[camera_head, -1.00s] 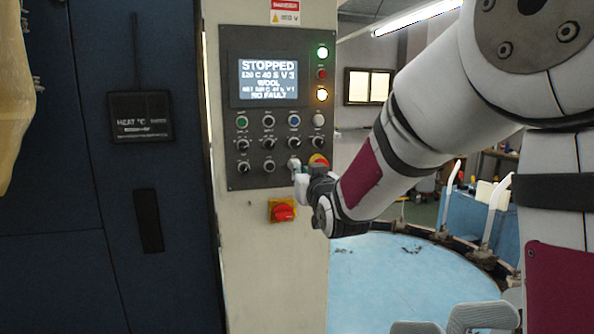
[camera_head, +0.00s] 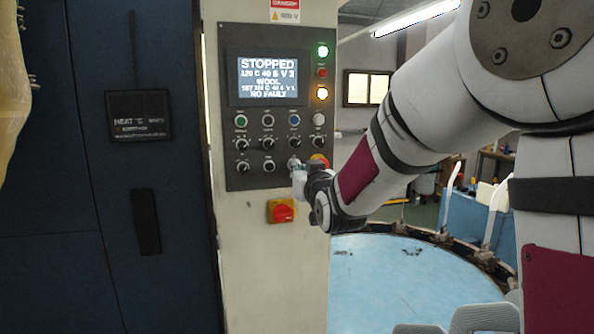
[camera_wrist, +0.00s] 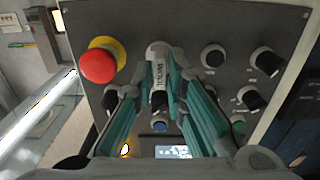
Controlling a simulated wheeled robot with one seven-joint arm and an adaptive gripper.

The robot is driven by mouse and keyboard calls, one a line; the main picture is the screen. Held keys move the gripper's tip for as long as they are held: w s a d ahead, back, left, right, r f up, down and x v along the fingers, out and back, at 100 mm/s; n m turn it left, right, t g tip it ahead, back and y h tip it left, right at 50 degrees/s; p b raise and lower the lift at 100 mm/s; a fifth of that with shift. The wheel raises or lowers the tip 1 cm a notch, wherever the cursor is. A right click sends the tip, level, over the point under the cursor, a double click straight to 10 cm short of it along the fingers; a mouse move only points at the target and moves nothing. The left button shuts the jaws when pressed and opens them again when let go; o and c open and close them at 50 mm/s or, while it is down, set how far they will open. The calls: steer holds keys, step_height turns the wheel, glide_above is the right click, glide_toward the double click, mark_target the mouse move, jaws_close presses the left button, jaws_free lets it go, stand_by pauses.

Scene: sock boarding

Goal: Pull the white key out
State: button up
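The white key (camera_wrist: 157,58), with dark lettering on it, is in the switch panel in the wrist view. My gripper (camera_wrist: 154,82) has its teal-lined fingers on either side of the key, very close to it. I cannot tell whether both fingers press on it. In the head view my gripper (camera_head: 300,183) is at the lower right of the control panel (camera_head: 232,125), just below and in front of the key's place. The key itself is mostly hidden there by my gripper.
A red emergency button (camera_wrist: 98,66) with a yellow collar is close beside my gripper. Several black knobs (camera_wrist: 213,56) are on the other side. A red-yellow switch (camera_head: 282,212) is below the panel. The screen (camera_head: 266,78) reads STOPPED. A blue round table (camera_head: 400,290) is at lower right.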

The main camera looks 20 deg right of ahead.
steer(key=shift+w+b, duration=0.4)
steer(key=shift+w, duration=0.35)
steer(key=shift+s, duration=0.15)
stand_by(0.5)
jaws_close()
steer(key=shift+s, duration=0.15)
steer(key=shift+s, duration=0.5)
steer(key=shift+s+p, duration=0.4)
steer(key=shift+s, duration=0.6)
steer(key=shift+s, duration=0.35)
steer(key=shift+s, duration=0.25)
